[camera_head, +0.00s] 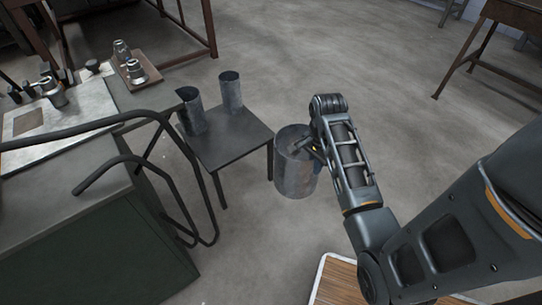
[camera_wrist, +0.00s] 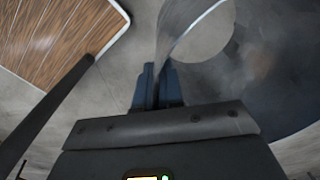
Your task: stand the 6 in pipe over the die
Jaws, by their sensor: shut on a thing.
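A wide grey sheet-metal pipe (camera_head: 294,180) hangs upright, its open end up, just right of the small table. My gripper (camera_head: 316,152) is at its upper right rim, partly hidden by my wrist. In the wrist view my gripper (camera_wrist: 158,86) is shut on the curved wall of this pipe (camera_wrist: 182,22). No size mark shows on it, but it is wider than the two other pipes. I cannot tell surely which thing is the die; a metal cylinder (camera_head: 56,94) stands on the pale plate of the left bench.
Two narrower pipes (camera_head: 192,112) (camera_head: 231,92) stand on the small dark table (camera_head: 228,145). A board with metal pieces (camera_head: 137,74) lies behind.

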